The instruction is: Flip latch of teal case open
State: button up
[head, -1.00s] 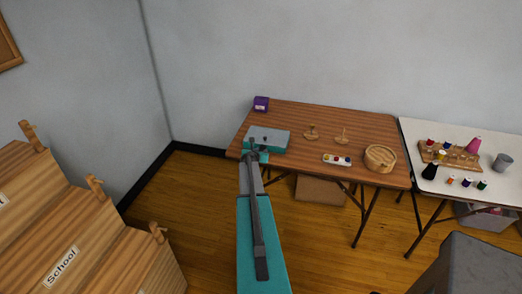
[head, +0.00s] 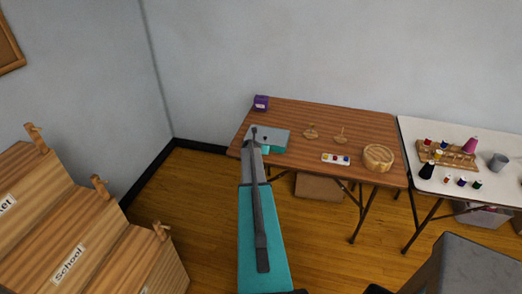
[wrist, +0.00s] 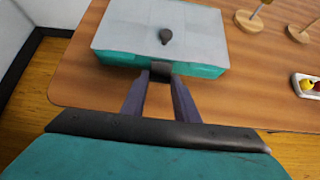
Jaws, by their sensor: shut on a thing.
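The teal case (head: 279,149) with a flat grey lid sits near the left front edge of the brown wooden table. In the wrist view the case (wrist: 115,58) is closed, with a dark knob on top of its lid. A dark latch (wrist: 160,68) is at the middle of its front side. My gripper (wrist: 161,76) is at that front side, with its two fingertips on either side of the latch and shut on it. In the head view my own arm hides the fingertips and the latch.
On the brown table (head: 320,118) are a purple box (head: 261,103), two small wooden stands, a paint tray (head: 335,158) and a round wooden basket (head: 378,157). A white table (head: 412,145) with spools stands to the right. Wooden bins (head: 70,225) stand at left.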

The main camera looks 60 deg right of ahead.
jog(key=shift+d+r+y, duration=0.15)
jog(key=shift+r+y, duration=0.1)
jog(key=shift+y, duration=0.35)
jog(key=shift+w+d+r+g+y+b, duration=0.15)
jog(key=shift+r+g+y, duration=0.15)
jog(key=shift+y, duration=0.3)
jog(key=shift+d+r+g+y+b, duration=0.15)
jog(key=shift+g+y, duration=0.15)
jog(key=shift+y, duration=0.3)
jog(key=shift+d+r+g+y+b, duration=0.1)
jog(key=shift+r+g+y+b, duration=0.2)
jog(key=shift+y+b, duration=0.65)
jog(key=shift+r+y, duration=0.1)
jog(key=shift+y, duration=0.25)
jog(key=o, duration=1.1)
jog(key=shift+r+b, duration=0.15)
jog(key=shift+b, duration=0.15)
